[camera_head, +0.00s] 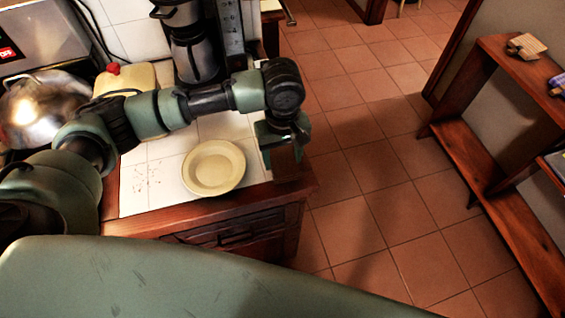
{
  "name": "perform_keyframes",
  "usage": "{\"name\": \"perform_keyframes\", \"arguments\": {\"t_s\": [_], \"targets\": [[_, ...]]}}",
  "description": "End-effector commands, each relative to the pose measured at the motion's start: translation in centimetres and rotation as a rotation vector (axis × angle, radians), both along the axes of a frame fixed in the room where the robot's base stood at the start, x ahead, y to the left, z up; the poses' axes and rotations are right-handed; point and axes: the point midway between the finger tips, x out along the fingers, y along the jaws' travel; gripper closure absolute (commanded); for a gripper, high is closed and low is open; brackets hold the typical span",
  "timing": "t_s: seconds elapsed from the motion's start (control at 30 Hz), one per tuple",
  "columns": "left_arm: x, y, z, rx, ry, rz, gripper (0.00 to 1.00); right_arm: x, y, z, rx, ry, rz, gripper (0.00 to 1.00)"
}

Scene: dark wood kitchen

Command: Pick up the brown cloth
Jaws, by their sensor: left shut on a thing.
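My left arm reaches in from the left over the tiled counter. My left gripper (281,143) points down near the counter's right front corner. It is shut on a brown thing, which looks like the brown cloth (287,166), hanging at the fingertips. The cloth is small and dark here, close in colour to the wooden edge behind it. I cannot tell whether its lower end touches the counter edge. My right gripper is not in view.
A cream plate (214,168) lies on the white tiled counter (150,190), left of the gripper. A metal pot (40,110), a steel flask (192,45) and a red-topped item (113,68) stand behind. A wooden shelf (475,120) is at right. The tiled floor between is clear.

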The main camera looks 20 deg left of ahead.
Motion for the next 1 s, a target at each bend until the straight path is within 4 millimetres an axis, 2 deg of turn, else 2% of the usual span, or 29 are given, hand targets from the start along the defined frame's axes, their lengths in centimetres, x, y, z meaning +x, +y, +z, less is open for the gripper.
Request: {"name": "perform_keyframes", "arguments": {"t_s": [0.3, 0.53, 0.7, 1.0], "targets": [[0.2, -0.1, 9.3, -0.004, -0.007, -0.001, 0.8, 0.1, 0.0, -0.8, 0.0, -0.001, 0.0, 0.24], [0.1, 0.0, 14.3, 0.001, -0.004, 0.0, 0.8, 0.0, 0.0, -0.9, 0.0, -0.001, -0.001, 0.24], [0.1, 0.0, 15.9, 0.001, -0.002, 0.001, 0.8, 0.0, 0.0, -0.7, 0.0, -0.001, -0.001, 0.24], [0.0, 0.0, 16.2, 0.0, 0.0, 0.001, 0.8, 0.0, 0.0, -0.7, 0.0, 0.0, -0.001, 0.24]]}}
